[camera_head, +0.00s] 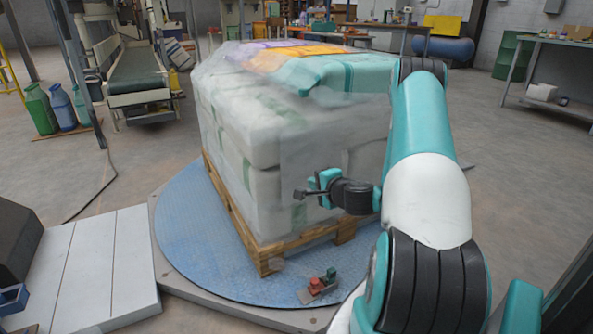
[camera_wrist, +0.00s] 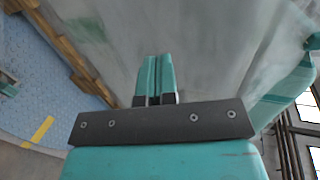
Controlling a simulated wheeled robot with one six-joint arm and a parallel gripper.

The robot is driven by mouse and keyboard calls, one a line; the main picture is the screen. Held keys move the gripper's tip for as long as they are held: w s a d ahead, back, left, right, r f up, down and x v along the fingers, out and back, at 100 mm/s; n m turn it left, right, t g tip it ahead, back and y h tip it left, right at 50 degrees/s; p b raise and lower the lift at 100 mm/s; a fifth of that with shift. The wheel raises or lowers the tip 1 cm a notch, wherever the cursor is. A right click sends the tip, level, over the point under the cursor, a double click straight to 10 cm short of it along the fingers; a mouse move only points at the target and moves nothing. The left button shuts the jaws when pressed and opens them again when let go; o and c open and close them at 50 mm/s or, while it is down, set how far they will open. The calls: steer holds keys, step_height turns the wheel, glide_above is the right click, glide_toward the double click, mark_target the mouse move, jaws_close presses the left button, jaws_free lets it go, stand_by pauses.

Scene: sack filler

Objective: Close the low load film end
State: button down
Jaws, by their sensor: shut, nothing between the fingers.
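The load is a stack of white sacks wrapped in clear, wrinkled film (camera_head: 232,130) on a wooden pallet (camera_head: 290,245). A paler film panel (camera_head: 335,140) hangs over its near right side; I cannot make out a separate low film end. My gripper (camera_head: 320,181) is in front of the lower part of this side. In the wrist view my gripper (camera_wrist: 154,75) has its teal fingers together, with nothing between them. They point at the hazy film (camera_wrist: 200,45); whether they touch it is unclear. My arm hides the right part of the load.
The pallet stands on a round blue turntable (camera_head: 185,225). A small red and teal device (camera_head: 320,286) lies near the turntable's front edge. White boards (camera_head: 85,270) lie at the left. A conveyor (camera_head: 138,75) and bottles (camera_head: 62,105) stand at the back left. Workbench (camera_head: 560,45) at right.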

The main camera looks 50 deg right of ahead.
mark_target(292, 168)
steer(key=p+x, duration=0.2)
steer(key=x, duration=0.1)
steer(key=p+x, duration=0.2)
steer(key=x, duration=0.1)
steer(key=p+x, duration=0.1)
steer(key=x, duration=0.2)
steer(key=shift+w+r+p, duration=0.3)
steer(key=shift+w+p, duration=0.05)
steer(key=shift+p, duration=0.05)
steer(key=shift+w+d, duration=0.3)
steer(key=shift+w, duration=0.35)
steer(key=shift+w+d+r, duration=0.15)
steer(key=shift+w+r, duration=0.05)
steer(key=shift+w, duration=0.6)
steer(key=shift+w+d, duration=0.15)
